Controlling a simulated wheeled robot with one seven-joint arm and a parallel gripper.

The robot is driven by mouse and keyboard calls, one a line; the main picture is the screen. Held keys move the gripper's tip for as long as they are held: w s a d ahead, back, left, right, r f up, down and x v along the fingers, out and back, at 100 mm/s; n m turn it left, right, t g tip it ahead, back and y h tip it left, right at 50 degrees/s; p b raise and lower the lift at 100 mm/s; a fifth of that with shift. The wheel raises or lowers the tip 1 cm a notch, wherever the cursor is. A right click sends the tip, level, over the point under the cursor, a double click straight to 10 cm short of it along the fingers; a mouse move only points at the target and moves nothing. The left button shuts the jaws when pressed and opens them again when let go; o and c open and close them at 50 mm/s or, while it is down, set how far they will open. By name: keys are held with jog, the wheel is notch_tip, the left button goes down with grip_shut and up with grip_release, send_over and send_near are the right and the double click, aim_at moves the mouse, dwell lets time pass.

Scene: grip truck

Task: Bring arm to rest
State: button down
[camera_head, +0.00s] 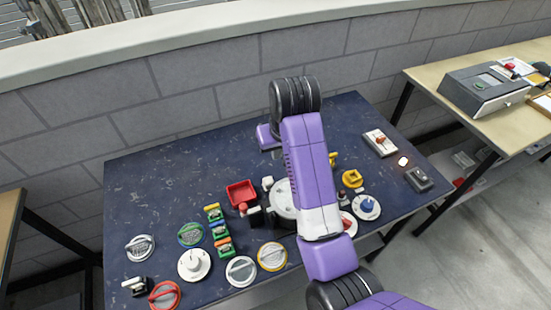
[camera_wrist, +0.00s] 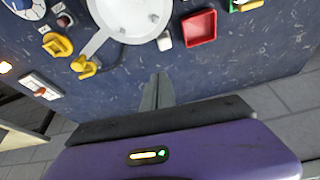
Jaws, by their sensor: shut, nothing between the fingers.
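My gripper (camera_wrist: 159,78) shows in the wrist view with its two grey fingers together and nothing between them. It hangs above the dark blue speckled table (camera_head: 140,195), on the wall side of a white round disc (camera_wrist: 130,15). In the head view my purple arm reaches across the table and bends down at its black joint. The hand is partly seen beside the arm, and the fingertips are hard to make out there. The arm hides part of the white disc (camera_head: 283,200).
A red tray (camera_head: 241,194), a white block (camera_wrist: 164,41) and a yellow part (camera_wrist: 83,68) lie near the disc. Several dials and switches cover the table's near side. A switch plate (camera_head: 380,143) is at right. The far left of the table is clear, before a block wall (camera_head: 190,100).

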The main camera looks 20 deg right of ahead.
jog(key=w+d+r+t, duration=0.2)
jog(key=w+r+t, duration=0.5)
jog(key=r, duration=0.1)
jog(key=s+a+f+t, duration=0.1)
jog(key=s+f+t, duration=0.1)
jog(key=s, duration=2.2)
jog(key=s+a+f+n+t+b, duration=0.1)
jog(key=s+f, duration=0.3)
jog(key=s, duration=2.1)
jog(key=shift+t, duration=0.4)
jog(key=shift+w+a+f, duration=0.1)
jog(key=shift+f, duration=0.05)
